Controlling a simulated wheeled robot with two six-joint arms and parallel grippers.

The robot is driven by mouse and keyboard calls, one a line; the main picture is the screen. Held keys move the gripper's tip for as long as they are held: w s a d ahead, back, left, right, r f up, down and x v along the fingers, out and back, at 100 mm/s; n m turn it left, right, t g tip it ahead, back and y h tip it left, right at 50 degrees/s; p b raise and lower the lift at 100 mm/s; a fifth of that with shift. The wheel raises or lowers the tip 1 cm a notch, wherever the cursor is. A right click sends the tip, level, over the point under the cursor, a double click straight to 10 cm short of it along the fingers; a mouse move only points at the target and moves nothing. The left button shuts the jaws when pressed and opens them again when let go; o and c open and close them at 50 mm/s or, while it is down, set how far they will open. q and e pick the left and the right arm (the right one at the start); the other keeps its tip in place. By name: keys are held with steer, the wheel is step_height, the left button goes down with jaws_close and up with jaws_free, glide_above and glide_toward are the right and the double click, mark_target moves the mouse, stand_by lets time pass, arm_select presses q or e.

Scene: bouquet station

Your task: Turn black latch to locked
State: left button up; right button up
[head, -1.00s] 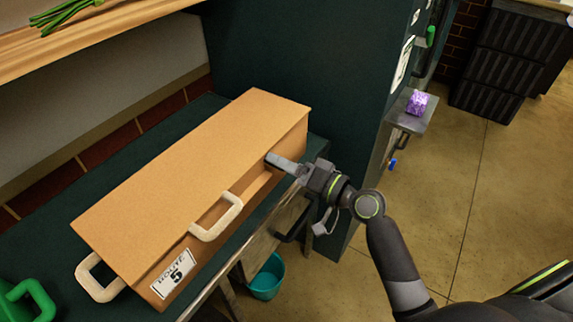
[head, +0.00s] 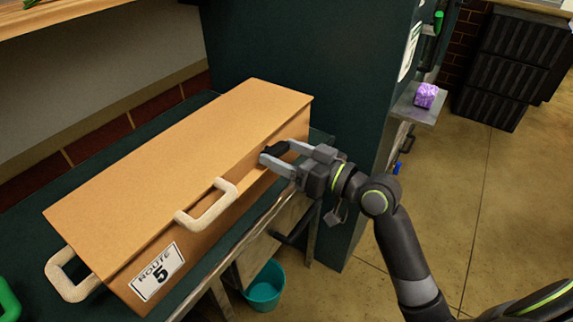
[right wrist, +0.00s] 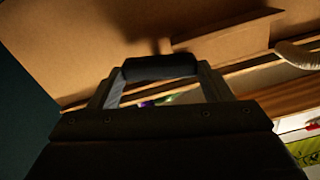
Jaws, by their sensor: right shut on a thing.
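A tan box (head: 190,160) with a closed lid lies on the dark green counter. The black latch (head: 274,150) is on its front face, towards the right end. My right gripper (head: 279,153) is at that face, its two grey fingers on either side of the latch and shut on it. In the right wrist view the black latch (right wrist: 158,67) spans between the fingertips, close to the tan panel. The fingers hide part of the latch, and I cannot read any lock marking. My left gripper is not in view.
A cream handle (head: 208,207) sticks out of the box front, left of my gripper, above a ROUTE 5 label (head: 157,272). Another cream handle (head: 68,280) is on the left end. A teal bucket (head: 264,290) stands on the floor. A purple block (head: 426,95) sits on a side shelf.

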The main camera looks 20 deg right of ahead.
steer(key=shift+f+n+b, duration=0.1)
steer(key=shift+n+b, duration=0.55)
steer(key=shift+n, duration=0.15)
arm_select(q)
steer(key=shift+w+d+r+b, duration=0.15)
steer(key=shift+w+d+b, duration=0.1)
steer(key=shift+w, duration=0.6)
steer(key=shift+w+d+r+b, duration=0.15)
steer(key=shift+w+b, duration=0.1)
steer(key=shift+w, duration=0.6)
arm_select(e)
steer(key=shift+n, duration=0.7)
steer(key=o, duration=1)
steer(key=shift+s, duration=0.1)
